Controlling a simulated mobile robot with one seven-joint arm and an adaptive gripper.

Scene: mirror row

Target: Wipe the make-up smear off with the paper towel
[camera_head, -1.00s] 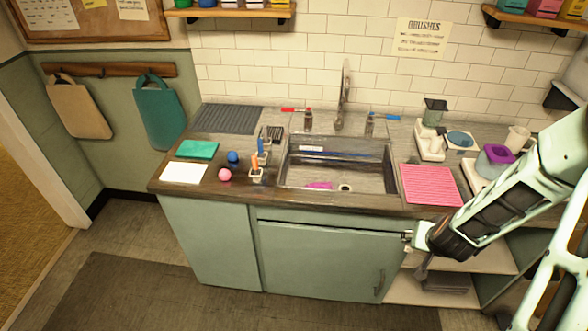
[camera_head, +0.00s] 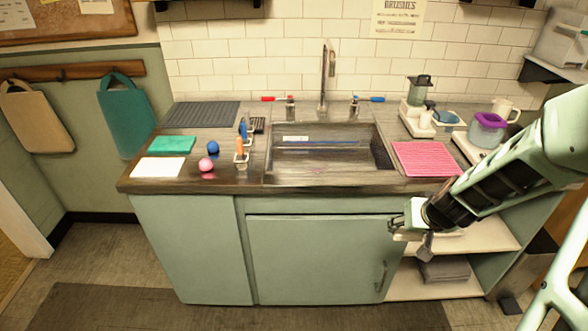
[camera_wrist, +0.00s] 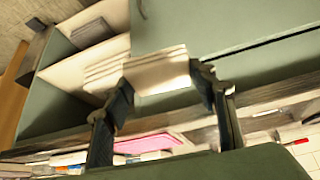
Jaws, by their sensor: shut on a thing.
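My gripper (camera_head: 398,220) is low in front of the cabinet, right of its door handle. In the wrist view its fingers (camera_wrist: 162,88) are closed on a white, layered, folded piece that looks like the paper towel (camera_wrist: 158,68). I cannot make the towel out clearly in the head view. The sink (camera_head: 325,178) lies behind and above the gripper. No make-up smear shows clearly now; the front of the sink floor is hidden by the front rim.
A pink ridged mat (camera_head: 425,159) lies right of the sink. A white sheet (camera_head: 158,168), a green cloth (camera_head: 171,145) and small balls lie left. Open shelves (camera_head: 450,285) stand by the gripper. The floor in front is clear.

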